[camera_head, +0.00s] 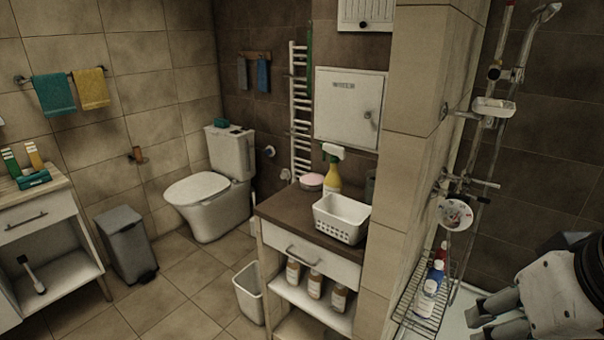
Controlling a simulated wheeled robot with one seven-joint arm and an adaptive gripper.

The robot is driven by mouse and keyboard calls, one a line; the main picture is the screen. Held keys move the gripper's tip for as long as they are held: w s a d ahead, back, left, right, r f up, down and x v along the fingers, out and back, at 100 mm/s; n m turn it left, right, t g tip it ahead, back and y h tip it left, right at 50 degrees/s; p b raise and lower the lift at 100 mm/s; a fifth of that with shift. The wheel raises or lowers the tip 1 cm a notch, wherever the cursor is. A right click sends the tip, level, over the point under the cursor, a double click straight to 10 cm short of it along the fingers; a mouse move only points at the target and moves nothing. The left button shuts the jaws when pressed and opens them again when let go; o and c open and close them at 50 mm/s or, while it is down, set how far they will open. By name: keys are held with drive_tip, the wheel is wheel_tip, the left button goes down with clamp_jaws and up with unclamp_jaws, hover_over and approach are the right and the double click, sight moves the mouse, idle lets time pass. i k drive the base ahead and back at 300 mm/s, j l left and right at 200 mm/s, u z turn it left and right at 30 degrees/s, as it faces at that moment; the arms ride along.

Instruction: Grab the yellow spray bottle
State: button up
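The yellow spray bottle (333,176) with a white and green spray head stands upright on the dark top of a white cabinet (285,211). A white basket (342,218) stands in front of it and hides its lowest part. My gripper (480,326) is at the bottom right corner, partly cut off by the picture edge. Its two grey fingers look apart, with nothing seen between them. It is far from the bottle, on the other side of the tiled wall end.
A pink-topped round container (311,181) sits just left of the bottle. The tiled wall end (411,150) stands between the cabinet and my arm. A wire rack (418,316) with bottles is left of my gripper.

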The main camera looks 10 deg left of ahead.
sight(333, 182)
drive_tip(key=u, duration=0.3)
drive_tip(key=z, duration=0.55)
drive_tip(key=i+j+z, duration=0.15)
drive_tip(key=j+z, duration=0.2)
drive_tip(key=i+j+z, duration=0.1)
drive_tip(key=j+z, duration=0.3)
drive_tip(key=j, duration=0.15)
drive_tip(key=j+z, duration=0.5)
drive_tip(key=j, duration=1.85)
drive_tip(key=i, duration=0.4)
